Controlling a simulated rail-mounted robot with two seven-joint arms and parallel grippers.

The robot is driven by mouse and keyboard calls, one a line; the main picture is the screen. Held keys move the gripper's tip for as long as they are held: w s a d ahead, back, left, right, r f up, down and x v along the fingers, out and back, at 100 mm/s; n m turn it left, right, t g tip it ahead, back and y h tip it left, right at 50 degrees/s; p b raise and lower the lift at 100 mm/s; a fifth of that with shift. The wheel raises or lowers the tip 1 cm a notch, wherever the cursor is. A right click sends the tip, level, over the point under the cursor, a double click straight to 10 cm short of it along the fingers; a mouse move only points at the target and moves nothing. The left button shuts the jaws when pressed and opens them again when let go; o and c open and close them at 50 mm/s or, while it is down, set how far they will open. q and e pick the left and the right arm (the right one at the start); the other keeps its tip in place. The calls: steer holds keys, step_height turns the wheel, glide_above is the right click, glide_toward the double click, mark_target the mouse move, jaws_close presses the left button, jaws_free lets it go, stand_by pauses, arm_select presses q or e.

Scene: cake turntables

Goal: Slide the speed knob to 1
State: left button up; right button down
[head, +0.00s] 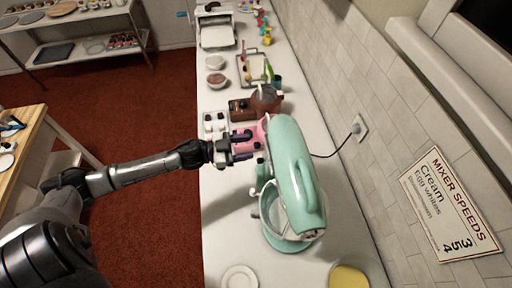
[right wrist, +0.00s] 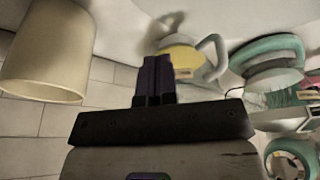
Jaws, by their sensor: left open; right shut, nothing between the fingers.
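The mint-green stand mixer (head: 290,165) stands on the white counter, with its bowl (head: 275,215) under the head. My left gripper (head: 242,146) is open beside the mixer's left side, near its far end. Small dark and light details show there, but I cannot make out the speed knob or its setting, and cannot tell whether the fingers touch anything. In the right wrist view my right gripper (right wrist: 158,75) is shut and empty, apart from the mixer (right wrist: 268,58), which shows tilted at the right. The right gripper is not in the head view.
A pink object (head: 263,124) is just behind the left gripper. A brown item (head: 267,99) and a tray of small cups (head: 215,123) stand beyond. A sign headed MIXER SPEEDS (head: 450,205) is on the wall. A yellow-filled jug (right wrist: 184,58) and a beige cylinder (right wrist: 45,50) show near the right gripper.

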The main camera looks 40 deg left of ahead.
mark_target(256, 146)
arm_select(q)
steer(key=shift+x, duration=1.8)
steer(key=shift+c, duration=0.2)
jaws_close()
